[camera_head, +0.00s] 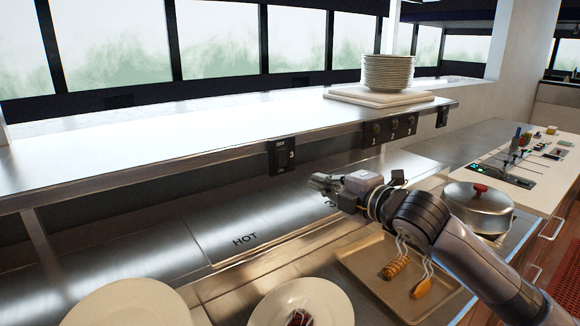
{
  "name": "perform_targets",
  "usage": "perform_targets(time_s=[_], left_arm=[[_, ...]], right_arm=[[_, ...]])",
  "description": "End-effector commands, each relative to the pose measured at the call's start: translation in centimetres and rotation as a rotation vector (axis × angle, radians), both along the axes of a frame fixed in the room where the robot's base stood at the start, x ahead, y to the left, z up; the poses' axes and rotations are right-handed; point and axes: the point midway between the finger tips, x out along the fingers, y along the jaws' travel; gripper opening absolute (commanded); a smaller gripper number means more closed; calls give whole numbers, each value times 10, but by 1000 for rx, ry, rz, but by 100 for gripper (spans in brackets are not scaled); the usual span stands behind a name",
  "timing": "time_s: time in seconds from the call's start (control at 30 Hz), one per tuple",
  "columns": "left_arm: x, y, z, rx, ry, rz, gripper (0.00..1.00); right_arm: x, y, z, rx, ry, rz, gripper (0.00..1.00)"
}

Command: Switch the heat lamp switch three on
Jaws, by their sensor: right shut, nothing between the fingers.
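My right arm comes in from the lower right. My left gripper is not in view.
The steel shelf (190,150) spans the view and carries stacked plates (388,73) on a board. Black knobs (393,129) sit on its edge. Below are the HOT surface (210,235), a tray (372,262) with tongs, white plates (130,303) and a lidded pot (478,207).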

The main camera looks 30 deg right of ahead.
Motion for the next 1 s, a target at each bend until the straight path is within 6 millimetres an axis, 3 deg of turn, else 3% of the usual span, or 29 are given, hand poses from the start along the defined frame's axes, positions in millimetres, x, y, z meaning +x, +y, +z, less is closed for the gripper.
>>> perform_targets(time_s=[0.1, 0.5, 0.7, 1.0], left_arm=[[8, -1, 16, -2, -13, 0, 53], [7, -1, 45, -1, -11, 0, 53], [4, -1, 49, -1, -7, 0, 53], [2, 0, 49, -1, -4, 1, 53]], right_arm=[[23, 4, 3, 8, -2, 0, 0], [98, 15, -8, 4, 1, 1, 0], [113, 16, -13, 0, 1, 1, 0], [115, 17, -14, -1, 0, 1, 0]])
